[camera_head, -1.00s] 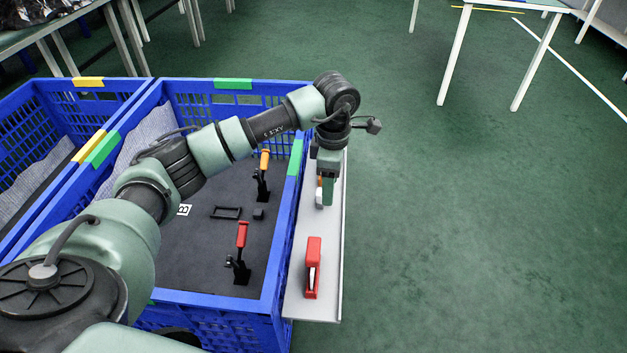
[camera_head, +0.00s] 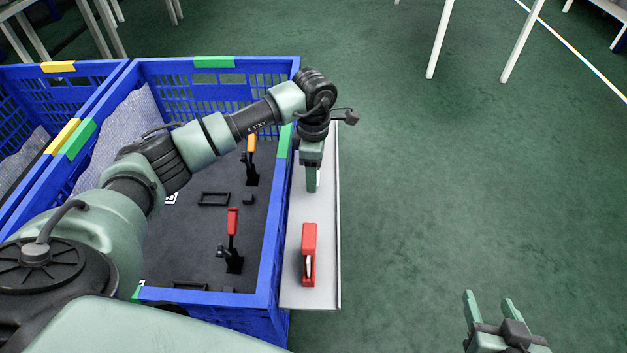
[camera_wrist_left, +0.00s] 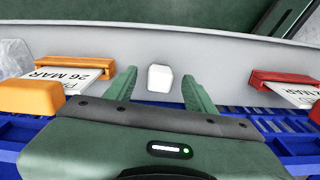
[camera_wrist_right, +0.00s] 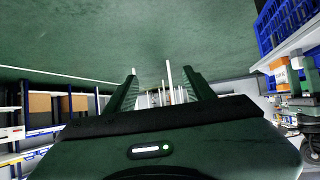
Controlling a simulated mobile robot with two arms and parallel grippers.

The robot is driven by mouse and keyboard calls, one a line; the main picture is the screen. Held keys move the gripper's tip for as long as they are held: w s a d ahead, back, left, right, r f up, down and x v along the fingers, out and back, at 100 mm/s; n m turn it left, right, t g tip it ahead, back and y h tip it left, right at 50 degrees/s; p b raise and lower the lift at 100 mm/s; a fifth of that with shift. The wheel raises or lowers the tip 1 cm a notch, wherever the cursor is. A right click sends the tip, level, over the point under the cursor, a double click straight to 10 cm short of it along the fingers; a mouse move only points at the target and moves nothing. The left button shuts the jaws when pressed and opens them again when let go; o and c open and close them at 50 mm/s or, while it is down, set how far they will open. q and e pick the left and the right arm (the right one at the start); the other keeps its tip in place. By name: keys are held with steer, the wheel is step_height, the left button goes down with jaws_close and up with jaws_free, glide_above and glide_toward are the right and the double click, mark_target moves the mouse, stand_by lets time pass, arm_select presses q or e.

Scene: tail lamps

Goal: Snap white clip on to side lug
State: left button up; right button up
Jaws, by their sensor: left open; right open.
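A small white part (camera_wrist_left: 160,78), which looks like the white clip, shows in the left wrist view between my left fingers against a pale surface. I cannot tell whether the fingers touch it. My left gripper (camera_head: 312,180) is open and points down over the narrow ledge (camera_head: 325,200) on the crate's right side. In the head view the gripper hides the white part. My right gripper (camera_head: 490,303) is open and empty at the lower right, over the floor. I cannot make out the side lug in any view.
The blue crate (camera_head: 278,235) holds a red-handled clamp (camera_head: 233,222), an orange-handled clamp (camera_head: 251,146) and a black frame (camera_head: 213,199). A red holder (camera_head: 309,253) stands on the ledge nearer me. An orange holder (camera_wrist_left: 75,68) shows in the left wrist view.

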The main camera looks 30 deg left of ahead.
arm_select(q)
steer(key=shift+f, duration=0.45)
jaws_close()
steer(key=shift+r, duration=0.15)
